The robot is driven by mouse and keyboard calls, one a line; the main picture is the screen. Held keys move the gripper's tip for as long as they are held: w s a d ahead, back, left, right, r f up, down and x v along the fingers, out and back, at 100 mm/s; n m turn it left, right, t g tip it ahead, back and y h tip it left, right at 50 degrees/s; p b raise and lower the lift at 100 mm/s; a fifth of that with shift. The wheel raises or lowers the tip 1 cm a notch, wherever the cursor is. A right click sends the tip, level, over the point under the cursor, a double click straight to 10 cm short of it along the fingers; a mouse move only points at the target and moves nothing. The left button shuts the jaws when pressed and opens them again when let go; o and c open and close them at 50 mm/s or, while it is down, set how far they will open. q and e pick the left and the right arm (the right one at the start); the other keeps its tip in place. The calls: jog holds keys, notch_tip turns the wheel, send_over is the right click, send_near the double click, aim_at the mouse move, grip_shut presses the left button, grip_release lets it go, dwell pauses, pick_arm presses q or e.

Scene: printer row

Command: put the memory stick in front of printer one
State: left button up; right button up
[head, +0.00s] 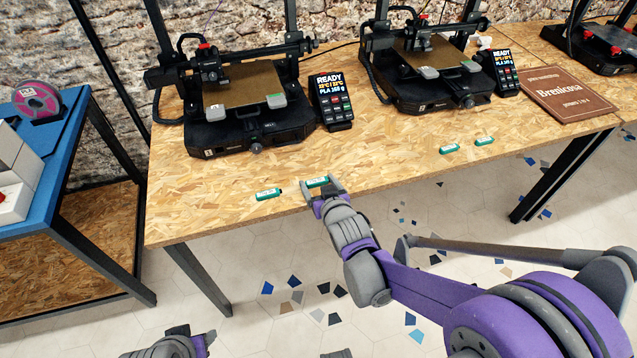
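A green memory stick with a white label (317,182) lies on the chipboard table near its front edge, in front of the left printer (250,139). My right gripper (320,187) reaches over the edge with its fingers spread, one near each end of this stick; whether they touch it I cannot tell. A similar stick (268,194) lies just to the left. Two more, one (449,149) and another (484,141), lie in front of the middle printer (430,92). The printers' number tags are too small to read. My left gripper (178,344) is partly cut off at the bottom; its fingers are unclear.
A control screen (331,101) stands beside the left printer and another (502,71) beside the middle one. A brown book (568,92) lies at right, near a third printer (605,45). A blue-topped table (60,165) stands left across a gap. The front-left table (185,205) is bare.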

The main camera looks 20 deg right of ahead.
jog(key=shift+o, duration=1)
jog(key=shift+r, duration=0.15)
jog(key=shift+s+r, duration=0.15)
jog(key=shift+r, duration=0.05)
jog(key=p+v, duration=0.3)
jog(key=v, duration=0.8)
jog(key=s+d+f+g, duration=0.1)
jog(key=s+g, duration=0.3)
jog(key=s, duration=0.5)
jog(key=s+d+f+g, duration=0.1)
jog(key=s+f+g, duration=0.2)
jog(key=s, duration=0.6)
jog(key=shift+s+d+g, duration=0.3)
jog(key=shift+g, duration=0.6)
jog(key=shift+r, duration=0.1)
